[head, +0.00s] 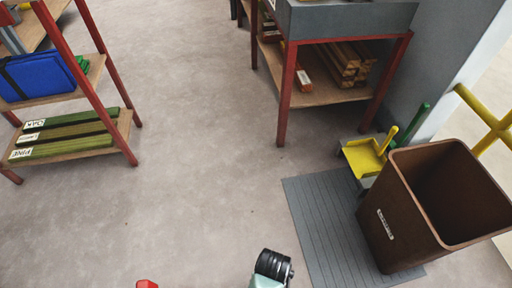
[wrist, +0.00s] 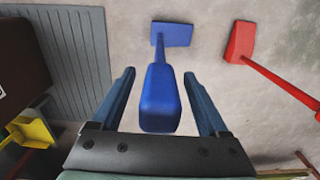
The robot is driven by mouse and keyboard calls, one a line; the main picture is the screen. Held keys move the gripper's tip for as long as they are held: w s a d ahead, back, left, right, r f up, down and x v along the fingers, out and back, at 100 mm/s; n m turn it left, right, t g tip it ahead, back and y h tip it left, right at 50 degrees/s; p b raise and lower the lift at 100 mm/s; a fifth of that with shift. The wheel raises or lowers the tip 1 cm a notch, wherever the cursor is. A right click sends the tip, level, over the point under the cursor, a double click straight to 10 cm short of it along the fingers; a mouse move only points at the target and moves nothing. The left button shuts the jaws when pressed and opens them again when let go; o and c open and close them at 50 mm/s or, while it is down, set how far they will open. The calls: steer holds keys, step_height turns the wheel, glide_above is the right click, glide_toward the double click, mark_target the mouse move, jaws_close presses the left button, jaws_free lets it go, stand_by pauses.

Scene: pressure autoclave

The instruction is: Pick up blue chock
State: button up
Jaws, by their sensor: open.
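The blue chock shows in the wrist view as a flat blue wedge (wrist: 173,34) on the floor, joined by a thin rod to a thick blue handle (wrist: 160,98) that reaches toward the camera. My gripper (wrist: 159,75) is open, with one finger on each side of the handle. Gaps show between the handle and both fingers, and the jaws are not closed on it. The handle's near end lies close to the gripper's palm. The blue chock and my gripper's fingers do not show in the head view.
A red chock (wrist: 240,42) with a long handle lies right of the blue one. Red-framed shelving (head: 90,80) is at left, a red-legged bench (head: 285,100) behind. The middle floor is clear.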

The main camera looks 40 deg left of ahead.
jaws_close()
steer(key=shift+w+r, duration=0.1)
stand_by(1.2)
